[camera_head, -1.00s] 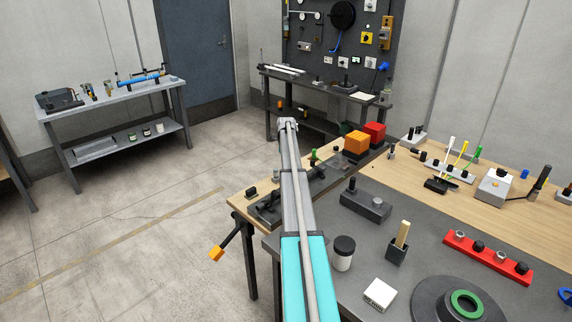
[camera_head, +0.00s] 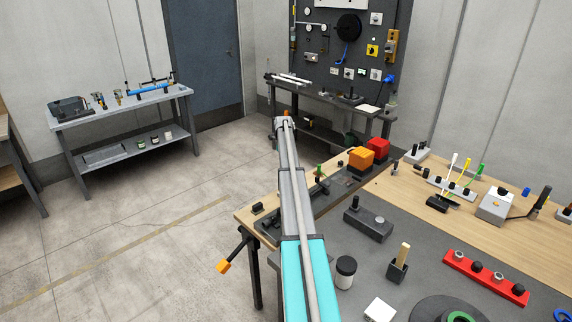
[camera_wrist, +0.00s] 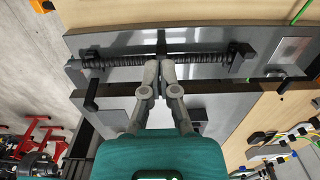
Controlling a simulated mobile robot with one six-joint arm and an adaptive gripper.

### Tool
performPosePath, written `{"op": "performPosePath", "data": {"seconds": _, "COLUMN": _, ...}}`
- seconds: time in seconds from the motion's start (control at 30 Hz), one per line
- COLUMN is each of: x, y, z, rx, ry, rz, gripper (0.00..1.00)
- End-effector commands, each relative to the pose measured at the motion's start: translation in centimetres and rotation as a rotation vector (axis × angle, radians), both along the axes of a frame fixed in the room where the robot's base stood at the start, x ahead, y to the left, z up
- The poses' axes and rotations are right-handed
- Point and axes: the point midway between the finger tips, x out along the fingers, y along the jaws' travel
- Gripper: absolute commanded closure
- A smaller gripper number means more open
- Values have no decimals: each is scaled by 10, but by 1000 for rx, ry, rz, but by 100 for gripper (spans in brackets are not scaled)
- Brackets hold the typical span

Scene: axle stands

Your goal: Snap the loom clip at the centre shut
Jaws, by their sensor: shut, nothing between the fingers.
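In the wrist view a black ribbed loom (camera_wrist: 200,59) runs across a grey plate, held at both ends by dark clips, one on the left (camera_wrist: 92,60) and one on the right (camera_wrist: 240,56). The centre clip (camera_wrist: 161,42) shows as a dark upright piece just beyond my fingertips. My gripper (camera_wrist: 160,66) is shut and empty, its tips over the middle of the loom and partly covering it. Whether the tips touch the loom or clip I cannot tell. In the head view the loom plate (camera_head: 268,232) is partly hidden behind my arm, and my gripper is hidden.
Orange (camera_head: 361,158) and red (camera_head: 378,149) boxes stand behind the loom plate. An orange-handled lever (camera_head: 224,267) sticks out at the bench's left edge. A black-lidded jar (camera_head: 345,272) and a grey block (camera_head: 368,225) stand right of my arm. The floor on the left is clear.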

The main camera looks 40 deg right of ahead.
Motion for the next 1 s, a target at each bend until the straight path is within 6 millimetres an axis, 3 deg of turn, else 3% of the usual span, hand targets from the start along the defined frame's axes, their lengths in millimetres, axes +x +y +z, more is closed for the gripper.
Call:
{"op": "performPosePath", "data": {"seconds": 0.23, "x": 12, "y": 0, "z": 13, "rx": 0, "ry": 0, "rz": 0, "gripper": 100}}
{"op": "performPosePath", "data": {"seconds": 1.0, "x": 15, "y": 2, "z": 14, "rx": 0, "ry": 0, "rz": 2, "gripper": 100}}
